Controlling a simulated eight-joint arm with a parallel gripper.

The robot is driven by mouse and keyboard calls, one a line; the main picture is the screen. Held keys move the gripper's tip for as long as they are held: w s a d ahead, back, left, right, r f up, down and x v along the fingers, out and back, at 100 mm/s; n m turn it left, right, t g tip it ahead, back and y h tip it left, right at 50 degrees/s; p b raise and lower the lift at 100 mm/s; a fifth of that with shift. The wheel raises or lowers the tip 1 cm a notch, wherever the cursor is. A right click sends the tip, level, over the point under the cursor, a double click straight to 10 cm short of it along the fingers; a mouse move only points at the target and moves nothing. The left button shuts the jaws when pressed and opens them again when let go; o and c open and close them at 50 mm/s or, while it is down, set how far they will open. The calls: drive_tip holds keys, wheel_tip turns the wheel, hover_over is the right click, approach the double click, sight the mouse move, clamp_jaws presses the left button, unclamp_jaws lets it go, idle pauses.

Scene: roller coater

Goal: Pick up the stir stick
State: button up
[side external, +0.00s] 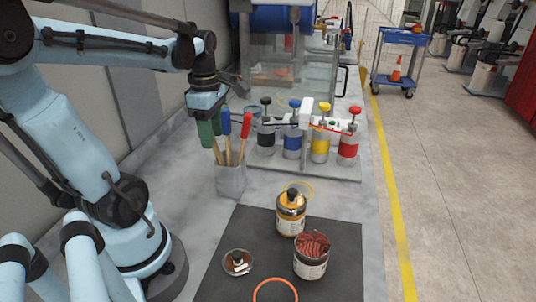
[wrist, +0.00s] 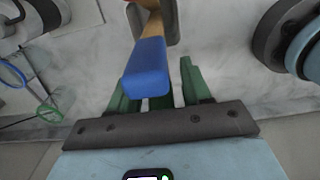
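A stir stick with a blue end (side external: 226,122) and one with a red end (side external: 246,122) stand tilted in a grey square holder (side external: 231,181) in the side view. My gripper (side external: 209,131), with green fingers, points down just left of the blue end, above the holder. In the wrist view the blue end (wrist: 147,70) and its wooden shaft (wrist: 152,24) show large. My gripper (wrist: 158,82) is open there. The blue end overlaps the left finger in the picture; I cannot tell whether it touches. The red end is not clear in the wrist view.
A rack of bottles with blue (side external: 292,130), yellow (side external: 321,134) and red (side external: 348,138) caps stands behind and right of the holder.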

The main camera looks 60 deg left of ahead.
clamp_jaws()
drive_tip(key=shift+r, duration=0.15)
